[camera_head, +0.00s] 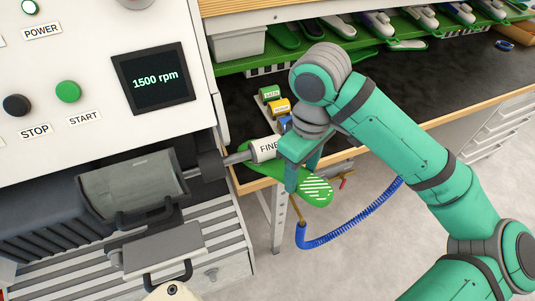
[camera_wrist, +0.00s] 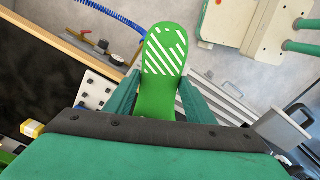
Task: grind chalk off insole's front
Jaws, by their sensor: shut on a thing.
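My gripper (camera_head: 301,178) is shut on a green insole (camera_head: 317,190), holding it beside the grinding machine. The insole's rounded end carries white diagonal chalk stripes (camera_head: 315,188). In the wrist view my gripper (camera_wrist: 157,108) has a finger on each side of the insole (camera_wrist: 158,98), and the striped end (camera_wrist: 165,50) points away from me. A white drum marked FINE (camera_head: 263,149) sits on the machine's shaft, just left of my gripper. Whether the insole touches the drum cannot be told, as my gripper hides part of that area.
The machine's panel has a screen (camera_head: 153,79) reading 1500 rpm. A dark bench (camera_head: 420,92) lies behind, with small labelled rolls (camera_head: 280,106) and a green shelf of shoes and insoles (camera_head: 390,43). A coiled blue hose (camera_head: 345,226) hangs below my arm.

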